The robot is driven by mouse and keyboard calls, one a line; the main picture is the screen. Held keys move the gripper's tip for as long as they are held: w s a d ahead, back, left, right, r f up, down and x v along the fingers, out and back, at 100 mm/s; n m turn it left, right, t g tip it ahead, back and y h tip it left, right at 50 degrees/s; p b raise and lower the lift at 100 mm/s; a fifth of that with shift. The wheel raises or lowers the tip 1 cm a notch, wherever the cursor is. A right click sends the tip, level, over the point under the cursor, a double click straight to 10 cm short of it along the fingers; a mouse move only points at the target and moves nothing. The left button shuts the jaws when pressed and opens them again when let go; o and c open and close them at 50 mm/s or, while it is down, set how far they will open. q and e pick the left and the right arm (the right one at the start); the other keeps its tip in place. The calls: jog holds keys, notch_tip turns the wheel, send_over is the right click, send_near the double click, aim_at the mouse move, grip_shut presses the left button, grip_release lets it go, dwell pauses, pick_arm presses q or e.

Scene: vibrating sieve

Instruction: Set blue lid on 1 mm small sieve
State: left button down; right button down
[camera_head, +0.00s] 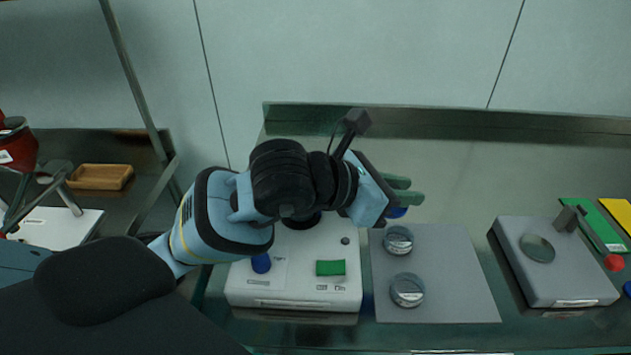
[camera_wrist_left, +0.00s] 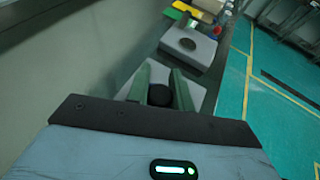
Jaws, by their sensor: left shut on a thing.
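My left gripper (camera_head: 403,190) reaches in from the left, its green fingers above the back of the grey mat (camera_head: 452,275). It is shut on the blue lid (camera_head: 397,212), of which only a small blue part shows below the fingers. In the left wrist view a dark round thing (camera_wrist_left: 160,95) sits between the fingers (camera_wrist_left: 160,88). Two small round metal sieves lie on the mat, one at the back (camera_head: 398,240), just below the lid in the picture, and one nearer the front (camera_head: 407,291). I cannot read their mesh sizes. My right gripper is not in view.
A white machine (camera_head: 300,285) with a blue knob (camera_head: 261,263) and green button (camera_head: 330,268) stands left of the mat, partly behind my arm. A grey device (camera_head: 562,275) with a round plate stands right. Green (camera_head: 592,222) and yellow (camera_head: 618,212) items lie behind it.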

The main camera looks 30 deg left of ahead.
pick_arm(q)
jog(key=shift+s+a, duration=0.15)
jog(key=shift+a, duration=0.35)
jog(key=a, duration=0.5)
jog(key=a+f, duration=0.1)
jog(key=a, duration=0.9)
jog(key=shift+s+a+f+p, duration=0.1)
jog(key=shift+s+f+p, duration=0.1)
jog(key=shift+s+p, duration=0.2)
jog(key=shift+f, duration=0.1)
jog(key=shift+f, duration=1.65)
jog(key=c, duration=1.2)
grip_release()
jog(key=shift+f, duration=0.1)
jog(key=shift+c, duration=0.2)
